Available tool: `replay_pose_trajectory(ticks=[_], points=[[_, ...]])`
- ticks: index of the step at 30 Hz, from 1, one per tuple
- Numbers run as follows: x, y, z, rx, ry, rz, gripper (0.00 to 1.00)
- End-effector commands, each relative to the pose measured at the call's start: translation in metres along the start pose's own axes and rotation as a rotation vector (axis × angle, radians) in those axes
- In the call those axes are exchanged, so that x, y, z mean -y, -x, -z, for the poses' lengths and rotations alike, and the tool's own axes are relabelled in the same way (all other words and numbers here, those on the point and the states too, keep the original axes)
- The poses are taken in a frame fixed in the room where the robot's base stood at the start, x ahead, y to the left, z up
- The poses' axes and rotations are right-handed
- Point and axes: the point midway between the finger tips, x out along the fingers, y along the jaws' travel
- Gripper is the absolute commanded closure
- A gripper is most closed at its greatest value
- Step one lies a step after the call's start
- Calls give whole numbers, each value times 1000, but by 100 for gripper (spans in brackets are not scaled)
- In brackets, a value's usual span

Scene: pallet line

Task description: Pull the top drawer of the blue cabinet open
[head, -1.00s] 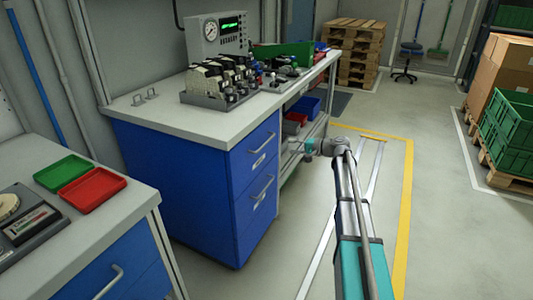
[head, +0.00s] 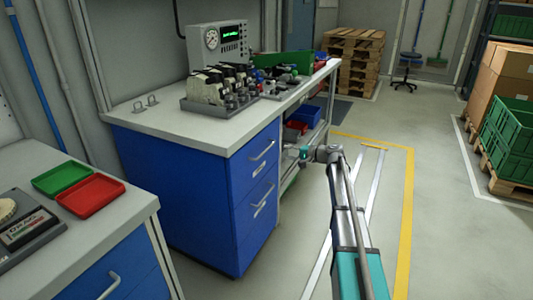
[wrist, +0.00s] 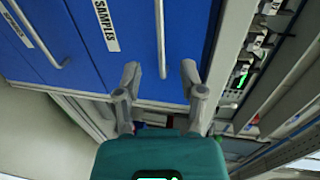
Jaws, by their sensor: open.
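The blue cabinet (head: 185,185) stands under a grey worktop, its drawer fronts facing right. Its top drawer (head: 249,158) looks shut and has a bar handle (head: 263,151). In the wrist view, the drawer front (wrist: 190,30) beside the worktop side carries a SAMPLES label (wrist: 106,24) and a bar handle (wrist: 161,35). My gripper (wrist: 160,72) is open and empty. Its fingers stand on either side of the line of this handle, near one handle end. I cannot tell whether they touch it. In the head view, my gripper is just right of the drawer front, its fingers hard to make out.
A lower drawer with its own handle (head: 264,196) is below. Red (head: 90,195) and green (head: 63,175) trays lie on the near bench. Equipment and a gauge box (head: 217,44) stand on the worktop. The floor (head: 375,210) right of the cabinet is clear.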

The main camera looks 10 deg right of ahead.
Motion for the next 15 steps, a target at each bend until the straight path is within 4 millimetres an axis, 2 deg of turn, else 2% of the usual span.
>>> replay_pose_trajectory(ticks=[15], points=[[-1, -79, 1, 0, 0, 0, 49]])
